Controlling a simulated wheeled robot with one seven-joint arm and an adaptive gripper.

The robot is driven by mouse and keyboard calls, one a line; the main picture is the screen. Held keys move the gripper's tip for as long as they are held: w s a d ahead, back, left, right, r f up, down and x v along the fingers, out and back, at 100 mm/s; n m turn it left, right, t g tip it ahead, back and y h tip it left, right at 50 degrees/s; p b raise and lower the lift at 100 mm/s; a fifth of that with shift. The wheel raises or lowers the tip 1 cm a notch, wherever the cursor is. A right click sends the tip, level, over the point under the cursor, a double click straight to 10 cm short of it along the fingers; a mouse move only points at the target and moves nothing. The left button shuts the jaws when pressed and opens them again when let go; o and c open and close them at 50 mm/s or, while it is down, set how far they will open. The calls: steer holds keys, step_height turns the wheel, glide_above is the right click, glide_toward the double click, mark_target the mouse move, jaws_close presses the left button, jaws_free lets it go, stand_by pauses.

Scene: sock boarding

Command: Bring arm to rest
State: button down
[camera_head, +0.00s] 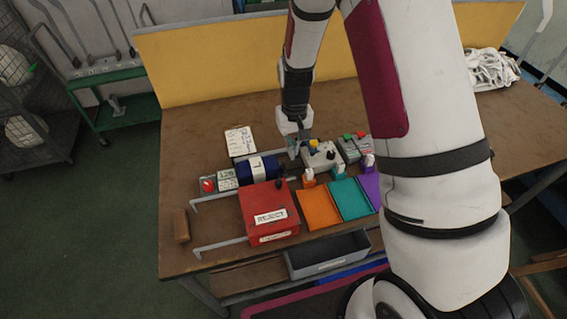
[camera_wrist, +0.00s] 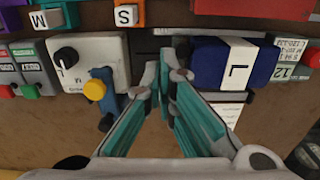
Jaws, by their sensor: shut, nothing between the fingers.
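My arm reaches down over the brown workbench (camera_head: 190,147) from the top of the head view. My gripper (camera_head: 293,153) hangs low over the bench, between a dark blue roll with a white band (camera_head: 257,169) and a pale control box with a yellow button (camera_head: 318,154). In the wrist view my gripper (camera_wrist: 167,72) has its teal-sided fingers drawn together, with nothing held. The blue roll (camera_wrist: 235,62), its band marked L, is to the right of the fingers. The control box (camera_wrist: 88,58), with a black knob, is to their left.
A red REJECT box (camera_head: 268,207) stands in front of the gripper, with orange (camera_head: 319,208) and teal (camera_head: 350,197) trays beside it. A grey button box (camera_head: 352,148) is to the right. A clipboard (camera_head: 240,141) lies behind. A yellow panel (camera_head: 220,60) closes the back; white cloth (camera_head: 491,68) lies far right.

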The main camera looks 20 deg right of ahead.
steer(key=s+r+t, duration=0.1)
steer(key=s+r, duration=0.3)
steer(key=r, duration=0.7)
steer(key=s+r+t, duration=0.2)
steer(key=s+r, duration=0.2)
steer(key=r, duration=0.7)
steer(key=s+r+t, duration=0.1)
steer(key=s+r, duration=0.4)
steer(key=s, duration=0.3)
steer(key=s+d+r+t, duration=0.1)
steer(key=s+r, duration=0.4)
steer(key=s, duration=0.4)
steer(key=shift+w+d, duration=0.1)
